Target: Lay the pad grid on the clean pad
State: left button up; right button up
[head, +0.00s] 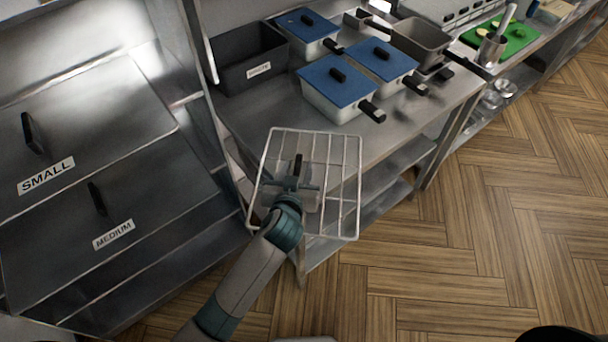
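The pad grid (316,132) is a white wire rack. It is in the middle of the head view, over the near corner of the steel counter and partly over the floor. My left gripper (297,172) reaches it from below left and appears shut on its middle, with the grid seemingly held clear of the counter. The fingertips and exact grip are partly hidden by the wires and my wrist. I cannot make out a clean pad for certain. My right gripper is not in view.
The steel counter (425,122) bears a dark labelled bin (235,75), several blue-lidded pans (335,85) and a grey pan (420,40). Steel cabinet lids marked SMALL (85,115) and MEDIUM (130,205) are at left. Wooden floor (490,230) is clear at right.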

pick_arm(q)
grip_shut()
jog(key=shift+w+r, duration=0.1)
jog(key=shift+r, duration=0.15)
